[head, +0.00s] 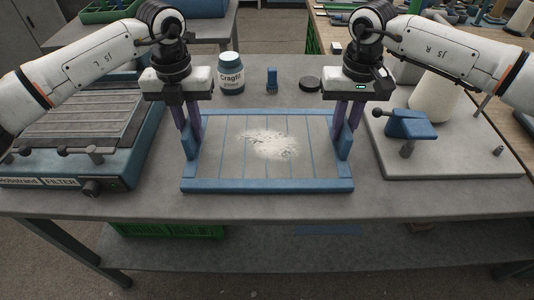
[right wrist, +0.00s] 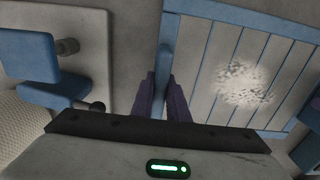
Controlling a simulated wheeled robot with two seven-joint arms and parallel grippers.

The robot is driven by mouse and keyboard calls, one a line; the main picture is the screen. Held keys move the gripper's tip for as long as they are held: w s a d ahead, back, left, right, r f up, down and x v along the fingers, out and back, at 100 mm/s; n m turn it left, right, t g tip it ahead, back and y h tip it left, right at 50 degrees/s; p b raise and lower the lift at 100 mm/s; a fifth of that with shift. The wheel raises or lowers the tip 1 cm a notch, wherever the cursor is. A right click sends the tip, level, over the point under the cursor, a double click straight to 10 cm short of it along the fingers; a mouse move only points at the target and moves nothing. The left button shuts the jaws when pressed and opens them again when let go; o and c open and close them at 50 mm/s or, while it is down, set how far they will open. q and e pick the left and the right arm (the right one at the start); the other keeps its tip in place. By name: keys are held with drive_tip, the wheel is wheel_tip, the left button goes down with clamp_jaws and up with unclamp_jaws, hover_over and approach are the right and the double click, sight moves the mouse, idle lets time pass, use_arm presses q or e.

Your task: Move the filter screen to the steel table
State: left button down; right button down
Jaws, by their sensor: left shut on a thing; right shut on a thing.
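The filter screen (head: 222,165) is a blue rectangular frame with a pale mesh, blue bars and a patch of white fluff near its middle. It lies level over the grey table, between a filter unit and a grey board. My left gripper (head: 189,150) is shut on the screen's left side at a blue upright grip. My right gripper (head: 347,150) is shut on the right side; in the right wrist view its purple fingers (right wrist: 164,98) straddle the blue side grip. Whether the frame touches the table is hard to tell.
The grey steel table (head: 270,205) holds a blue filter unit (head: 70,180) at left and a board (head: 440,165) with a blue part and a cone at right. A Cragfit jar (head: 231,78), small blue object (head: 271,80) and black disc (head: 309,84) stand behind the screen.

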use_arm(q)
drive_tip(key=c, duration=2.2)
unclamp_jaws()
drive_tip(key=shift+f, duration=0.35)
use_arm(e)
drive_tip(key=c, duration=2.2)
unclamp_jaws()
drive_tip(key=shift+f, duration=0.35)
use_arm(q)
drive_tip(key=o, duration=0.5)
drive_tip(key=shift+r, duration=0.15)
use_arm(e)
drive_tip(key=o, duration=0.5)
drive_tip(key=shift+r, duration=0.15)
use_arm(q)
wheel_tip(320, 180, up, 12)
drive_tip(key=shift+f, duration=0.15)
use_arm(e)
drive_tip(key=shift+r, duration=0.2)
wheel_tip(320, 180, up, 12)
drive_tip(key=shift+f, duration=0.2)
